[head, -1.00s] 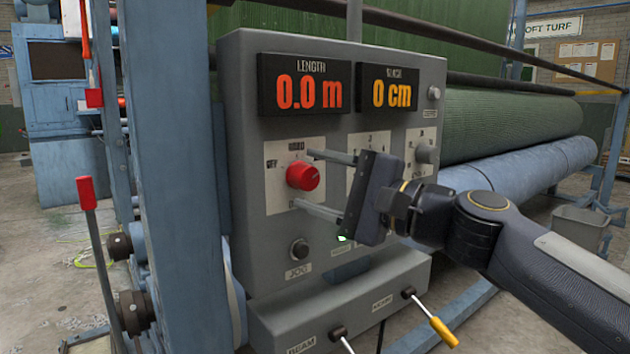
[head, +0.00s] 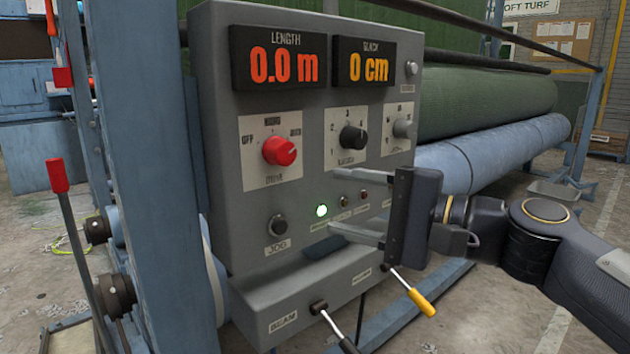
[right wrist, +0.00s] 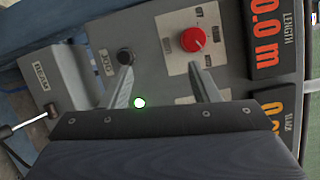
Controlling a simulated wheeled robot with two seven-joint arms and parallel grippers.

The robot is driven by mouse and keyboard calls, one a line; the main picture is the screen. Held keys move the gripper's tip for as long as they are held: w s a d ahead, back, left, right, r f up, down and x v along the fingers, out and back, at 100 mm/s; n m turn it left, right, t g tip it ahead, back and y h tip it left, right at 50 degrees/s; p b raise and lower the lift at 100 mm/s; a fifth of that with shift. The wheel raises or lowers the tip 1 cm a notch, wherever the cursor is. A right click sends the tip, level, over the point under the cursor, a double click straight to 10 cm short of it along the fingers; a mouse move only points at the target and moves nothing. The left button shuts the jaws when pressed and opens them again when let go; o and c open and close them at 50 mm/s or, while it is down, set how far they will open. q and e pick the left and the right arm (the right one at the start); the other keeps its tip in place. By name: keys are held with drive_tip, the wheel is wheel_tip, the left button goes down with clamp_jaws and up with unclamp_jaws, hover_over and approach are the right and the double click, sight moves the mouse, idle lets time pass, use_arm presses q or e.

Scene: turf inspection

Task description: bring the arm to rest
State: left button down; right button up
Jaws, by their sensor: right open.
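My right gripper (head: 335,200) is open and empty in front of the lower right of the grey control panel (head: 225,180). Its two fingers point left toward the panel, and no contact with a knob shows. In the right wrist view my right gripper (right wrist: 165,90) has its fingers spread, with the panel face beyond them. The red drive knob (head: 279,150) is clear of the fingers and also shows in the right wrist view (right wrist: 193,40). A green lamp (head: 321,211) is lit. My left gripper is not in view.
A black selector knob (head: 352,138) and the jog button (head: 278,226) are on the panel. Below are a yellow-handled lever (head: 420,301) and a black-handled lever (head: 348,345). A red-handled lever (head: 57,176) stands at left.

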drive_tip(key=s+d+f+n+g+h, duration=0.15)
drive_tip(key=s+d+f+h, duration=0.35)
drive_tip(key=f, duration=0.7)
drive_tip(key=s+d+f+n+g+h, duration=0.1)
drive_tip(key=s+d+f+n+h, duration=0.2)
drive_tip(key=s+f, duration=0.65)
drive_tip(key=s+d+f+n+g+h, duration=0.25)
drive_tip(key=s+d+f, duration=0.25)
drive_tip(key=f, duration=0.8)
wheel_tip(320, 180, up, 34)
drive_tip(key=p, duration=3.4)
drive_tip(key=shift+w+a+r+t+h, duration=0.15)
drive_tip(key=shift+w+r+t+h, duration=0.15)
drive_tip(key=shift+w+h, duration=0.1)
